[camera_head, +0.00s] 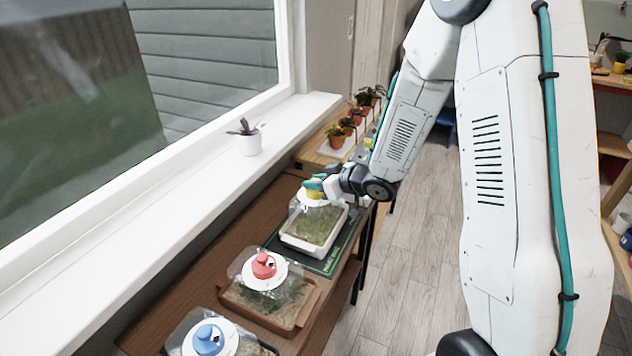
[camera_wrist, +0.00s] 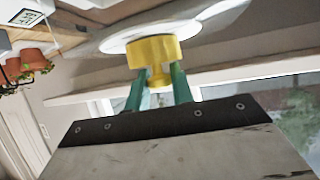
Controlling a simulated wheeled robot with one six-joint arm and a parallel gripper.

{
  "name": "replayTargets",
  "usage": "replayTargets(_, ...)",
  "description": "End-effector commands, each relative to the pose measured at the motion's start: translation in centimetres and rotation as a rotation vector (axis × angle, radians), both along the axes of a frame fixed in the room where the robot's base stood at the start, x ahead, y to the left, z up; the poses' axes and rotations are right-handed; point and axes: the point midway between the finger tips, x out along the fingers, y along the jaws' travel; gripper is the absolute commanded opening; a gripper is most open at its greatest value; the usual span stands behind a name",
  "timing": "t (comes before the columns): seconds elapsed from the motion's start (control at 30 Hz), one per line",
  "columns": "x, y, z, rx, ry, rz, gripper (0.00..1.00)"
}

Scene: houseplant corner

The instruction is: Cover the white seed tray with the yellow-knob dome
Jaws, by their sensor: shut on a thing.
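The white seed tray (camera_head: 292,243) stands on a green mat (camera_head: 318,262) on the brown bench, with green seedlings showing inside. The clear dome with a white top disc and yellow knob (camera_wrist: 153,50) is at the tray, its clear wall showing over the seedlings in the head view. Whether its rim rests on the tray all round I cannot tell. My gripper (camera_head: 318,187) is shut on the yellow knob. In the wrist view its green fingers (camera_wrist: 158,82) pinch the knob, with the white disc (camera_wrist: 112,42) just beyond.
A brown tray (camera_head: 302,318) under a red-knob dome (camera_head: 263,266) stands nearer on the bench, then a blue-knob dome (camera_head: 208,340). Several terracotta pots (camera_head: 336,137) stand behind the tray. A white pot (camera_head: 249,142) sits on the windowsill (camera_head: 185,192).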

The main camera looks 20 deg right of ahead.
Motion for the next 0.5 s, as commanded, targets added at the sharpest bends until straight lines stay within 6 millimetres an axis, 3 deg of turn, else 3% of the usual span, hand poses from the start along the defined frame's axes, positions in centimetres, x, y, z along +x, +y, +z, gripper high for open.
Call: replayTargets(0.5, 0.0, 0.0, -1.4, 0.001, 0.001, 0.000, 0.00)
